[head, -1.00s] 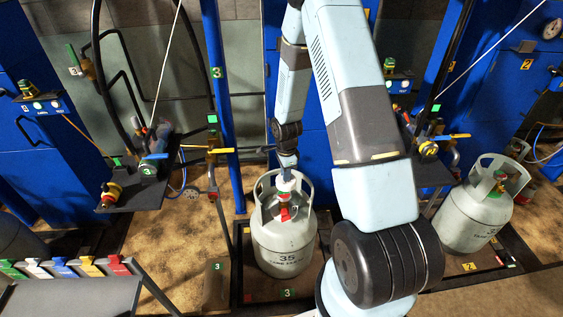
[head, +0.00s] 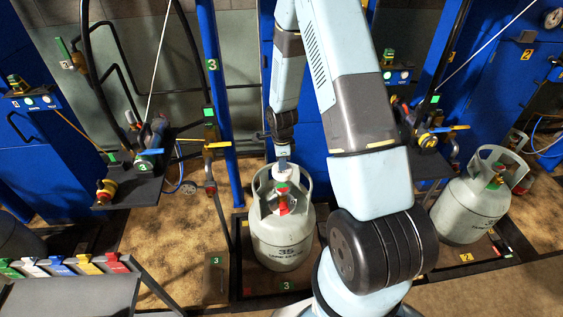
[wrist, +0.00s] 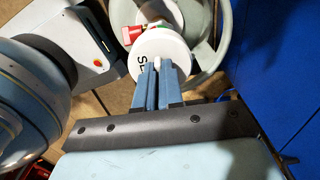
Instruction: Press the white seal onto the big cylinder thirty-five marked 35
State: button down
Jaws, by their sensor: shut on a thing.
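The big grey cylinder marked 35 (head: 284,248) stands upright on a dark platform, with an open collar around its green and red valve (head: 284,187). My gripper (head: 283,160) points down over the collar opening. In the wrist view my gripper (wrist: 157,66) is shut on the white seal (wrist: 170,48), a round white disc with black letters, of which "SE" can be read. The seal covers part of the valve, whose red and green parts show beyond it. The collar (wrist: 222,20) curves to its right. I cannot tell whether the seal touches the valve.
Another grey cylinder (head: 468,210) stands on the right, beside a platform plate marked 2. A black shelf (head: 130,190) with valves and hoses is on the left. A blue post (head: 213,100) rises behind the cylinder. Colored tags (head: 62,265) line a rack at lower left.

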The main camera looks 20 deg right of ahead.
send_over(282, 188)
jog(key=shift+w+f, duration=0.15)
jog(key=shift+f, duration=3.6)
jog(key=shift+f, duration=1.55)
jog(key=c, duration=1.2)
grip_release()
